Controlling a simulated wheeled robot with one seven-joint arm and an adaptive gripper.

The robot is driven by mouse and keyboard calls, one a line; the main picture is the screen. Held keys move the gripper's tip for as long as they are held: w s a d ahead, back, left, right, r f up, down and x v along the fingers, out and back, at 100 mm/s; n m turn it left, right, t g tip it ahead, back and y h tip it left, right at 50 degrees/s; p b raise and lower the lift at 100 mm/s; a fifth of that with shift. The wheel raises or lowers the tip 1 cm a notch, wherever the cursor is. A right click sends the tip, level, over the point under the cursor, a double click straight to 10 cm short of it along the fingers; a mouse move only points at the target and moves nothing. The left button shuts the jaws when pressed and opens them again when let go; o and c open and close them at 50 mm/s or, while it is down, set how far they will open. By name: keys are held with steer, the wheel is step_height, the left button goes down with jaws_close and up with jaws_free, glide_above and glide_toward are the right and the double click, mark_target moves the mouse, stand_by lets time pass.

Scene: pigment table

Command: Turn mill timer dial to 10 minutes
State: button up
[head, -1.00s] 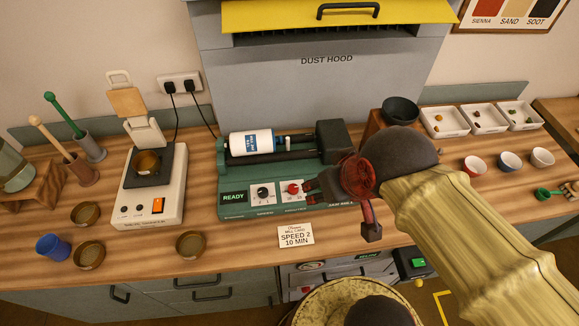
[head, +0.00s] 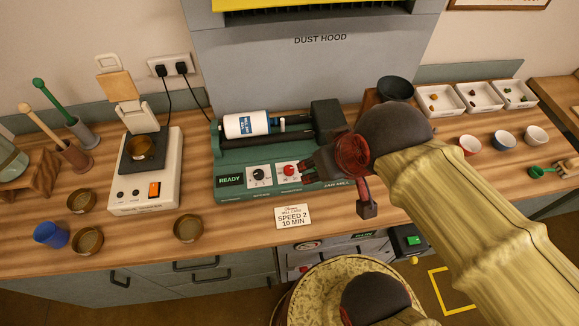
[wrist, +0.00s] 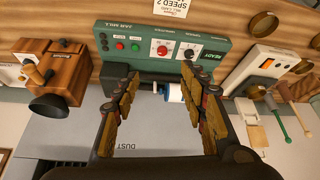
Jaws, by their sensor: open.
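The jar mill (head: 240,190) is a green machine on the wooden bench, with a white jar (head: 247,124) lying on its rollers. Its front panel has a lit READY display (head: 230,180), a black dial (head: 259,175) and a red dial (head: 290,170). In the wrist view, upside down, the red dial (wrist: 162,50) sits beside the black dial (wrist: 189,53), with green and red buttons to its left. My gripper (head: 308,172) is open in front of the panel, close to the red dial's right side; contact cannot be told. A card (head: 293,216) reads SPEED 2, 10 MIN.
A scale (head: 148,175) with a bowl stands left of the mill, near several brown bowls and a blue cup (head: 51,234). White trays (head: 480,97) and small bowls stand right. The grey dust hood (head: 315,70) rises behind.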

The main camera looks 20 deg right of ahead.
steer(key=n+g+p, duration=0.6)
steer(key=n+p, duration=0.4)
steer(key=p, duration=0.8)
glide_above(289, 168)
steer(key=f, duration=1.6)
steer(key=shift+s+f, duration=0.15)
steer(key=shift+s, duration=0.05)
steer(key=shift+w+n, duration=0.15)
steer(key=shift+n, duration=0.45)
steer(key=shift+f, duration=3.9)
steer(key=shift+c, duration=0.3)
jaws_close()
